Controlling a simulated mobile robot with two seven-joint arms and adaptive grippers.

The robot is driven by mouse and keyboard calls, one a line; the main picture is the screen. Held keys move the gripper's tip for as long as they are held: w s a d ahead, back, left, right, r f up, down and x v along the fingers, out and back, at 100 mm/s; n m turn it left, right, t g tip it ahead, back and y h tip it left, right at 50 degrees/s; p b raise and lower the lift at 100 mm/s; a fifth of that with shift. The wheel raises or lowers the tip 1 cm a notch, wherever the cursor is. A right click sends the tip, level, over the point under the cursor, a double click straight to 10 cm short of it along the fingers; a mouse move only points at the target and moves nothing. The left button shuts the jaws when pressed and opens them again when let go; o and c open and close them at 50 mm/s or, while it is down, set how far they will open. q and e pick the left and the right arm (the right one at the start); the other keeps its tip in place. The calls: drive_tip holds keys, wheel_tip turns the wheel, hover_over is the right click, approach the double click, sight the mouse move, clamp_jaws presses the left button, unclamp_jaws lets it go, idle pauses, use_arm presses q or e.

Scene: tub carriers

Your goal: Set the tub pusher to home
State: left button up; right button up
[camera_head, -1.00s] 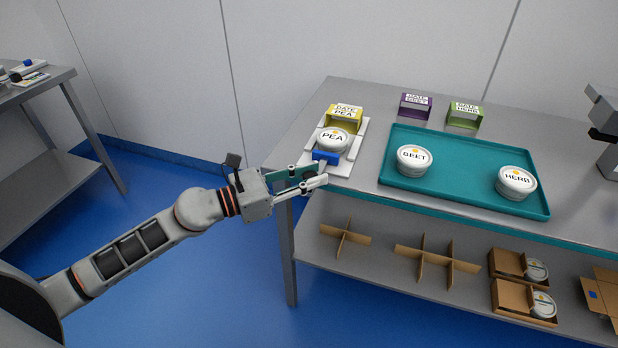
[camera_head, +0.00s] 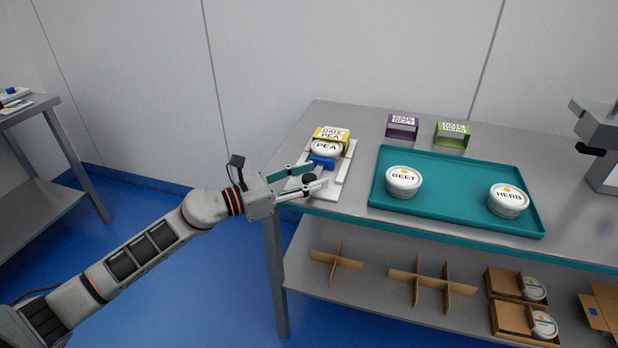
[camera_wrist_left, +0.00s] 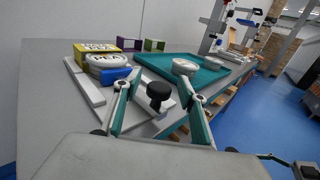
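The tub pusher is a blue block (camera_head: 322,162) on a white base with side rails (camera_head: 343,168), on the table's left end. Its black knob (camera_head: 310,179) stands on the near side; the wrist view also shows the knob (camera_wrist_left: 158,91). The block is against the PEA tub (camera_head: 326,149), which sits partly in the yellow DATE PEA carrier (camera_head: 331,133). My left gripper (camera_head: 321,175) is open, its fingers on either side of the knob. In the wrist view gaps show between the knob and both fingers.
A teal tray (camera_head: 450,195) holds the BEET tub (camera_head: 403,182) and HERB tub (camera_head: 508,200). Purple (camera_head: 402,127) and green (camera_head: 452,134) carriers stand behind it. Cardboard dividers and boxes lie on the lower shelf (camera_head: 375,293). A grey device stands at the right.

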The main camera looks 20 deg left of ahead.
use_arm(q)
drive_tip(key=shift+s+a+f, duration=0.1)
drive_tip(key=shift+s+a, duration=0.2)
drive_tip(key=v, duration=1.1)
use_arm(e)
drive_tip(key=shift+s+f, duration=0.2)
